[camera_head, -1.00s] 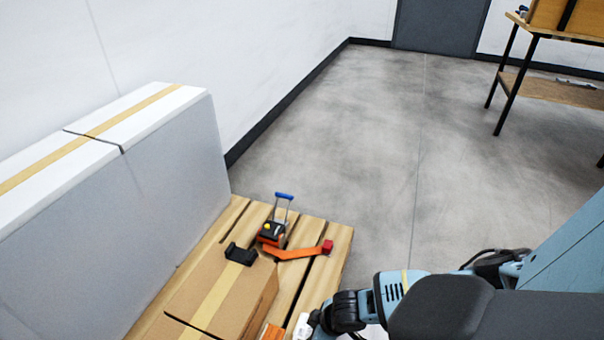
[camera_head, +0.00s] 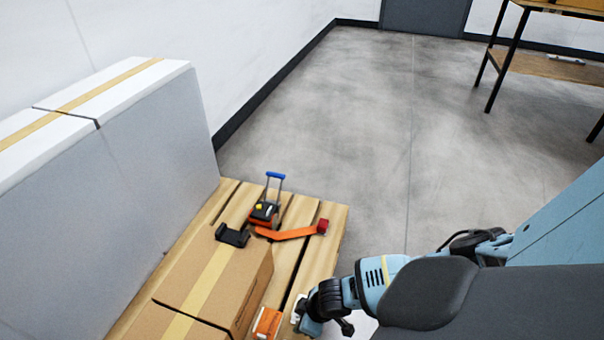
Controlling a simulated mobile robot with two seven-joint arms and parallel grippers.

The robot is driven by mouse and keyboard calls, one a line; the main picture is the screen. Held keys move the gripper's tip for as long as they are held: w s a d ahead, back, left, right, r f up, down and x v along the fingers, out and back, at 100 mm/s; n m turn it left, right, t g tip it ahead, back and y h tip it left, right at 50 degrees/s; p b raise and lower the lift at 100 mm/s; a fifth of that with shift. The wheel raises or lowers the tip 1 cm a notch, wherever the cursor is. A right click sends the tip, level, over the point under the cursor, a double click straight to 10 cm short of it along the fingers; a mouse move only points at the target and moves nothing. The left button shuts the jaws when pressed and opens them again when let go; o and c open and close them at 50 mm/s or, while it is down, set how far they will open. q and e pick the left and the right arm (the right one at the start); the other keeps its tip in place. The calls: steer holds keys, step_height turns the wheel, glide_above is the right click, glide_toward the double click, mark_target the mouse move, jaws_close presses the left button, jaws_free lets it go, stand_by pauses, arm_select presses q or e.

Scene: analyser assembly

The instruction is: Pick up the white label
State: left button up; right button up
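A small white piece (camera_head: 298,307), which may be the white label, shows at the right edge of the wooden pallet (camera_head: 327,258), partly hidden by my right arm's end. An orange item with a pale patch (camera_head: 267,322) lies just left of it, beside the cardboard box. My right gripper (camera_head: 307,324) is at the bottom, low over the pallet's edge and close to the white piece. Its fingers are too hidden to tell open from shut, or whether they touch anything. My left gripper is out of view.
A taped cardboard box (camera_head: 240,294) stands on the pallet. Behind it are a black bracket (camera_head: 232,236), a blue-handled strapping tool (camera_head: 266,212) and an orange dispenser (camera_head: 289,233). Tall white boxes (camera_head: 110,185) fill the left. The floor (camera_head: 350,120) beyond is clear; a shelf table (camera_head: 545,66) stands far right.

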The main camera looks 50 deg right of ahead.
steer(key=shift+r, duration=0.1)
steer(key=shift+c, duration=0.4)
steer(key=c, duration=0.5)
jaws_close()
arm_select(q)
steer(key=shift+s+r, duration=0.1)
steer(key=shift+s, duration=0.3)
